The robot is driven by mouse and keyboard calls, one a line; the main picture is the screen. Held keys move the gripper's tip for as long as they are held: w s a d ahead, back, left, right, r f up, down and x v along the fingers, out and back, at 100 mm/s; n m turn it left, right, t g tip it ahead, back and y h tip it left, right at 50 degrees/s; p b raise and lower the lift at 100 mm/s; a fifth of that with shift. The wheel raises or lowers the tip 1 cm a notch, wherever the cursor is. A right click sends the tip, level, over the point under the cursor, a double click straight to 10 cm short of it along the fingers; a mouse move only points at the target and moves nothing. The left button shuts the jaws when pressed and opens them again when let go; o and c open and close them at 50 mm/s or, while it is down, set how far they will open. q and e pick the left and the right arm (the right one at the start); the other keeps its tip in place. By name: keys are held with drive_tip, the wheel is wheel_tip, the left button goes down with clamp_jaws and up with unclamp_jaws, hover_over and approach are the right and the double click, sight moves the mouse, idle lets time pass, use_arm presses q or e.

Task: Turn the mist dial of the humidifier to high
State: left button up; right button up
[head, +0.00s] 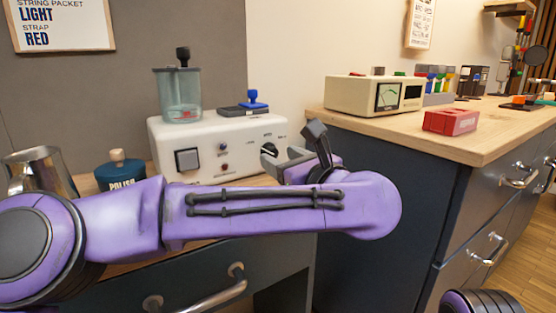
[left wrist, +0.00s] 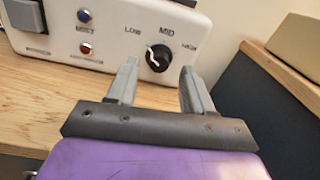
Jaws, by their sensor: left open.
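The humidifier (head: 215,150) is a white box with a clear tank (head: 181,96) on top, standing on the wooden counter. Its front carries a black mist dial (left wrist: 158,58) with a white pointer, under the labels LOW, MID and HIGH. The pointer slants up and left, toward the LOW side. In the head view the dial (head: 268,149) is partly hidden by my gripper. My left gripper (left wrist: 158,72) is open and empty, its fingers at either side of the dial in the left wrist view. I cannot tell whether they touch it. My right gripper is out of view.
A blue-handled stamp (head: 255,100) lies on the humidifier. A metal pitcher (head: 38,172) and a polish jar (head: 122,170) stand left of it. A higher counter at right holds a cream meter box (head: 355,95) and a red box (head: 451,121); its dark side is close beside my gripper.

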use_arm(q)
drive_tip(key=shift+x, duration=0.95)
clamp_jaws()
drive_tip(key=shift+r, duration=0.1)
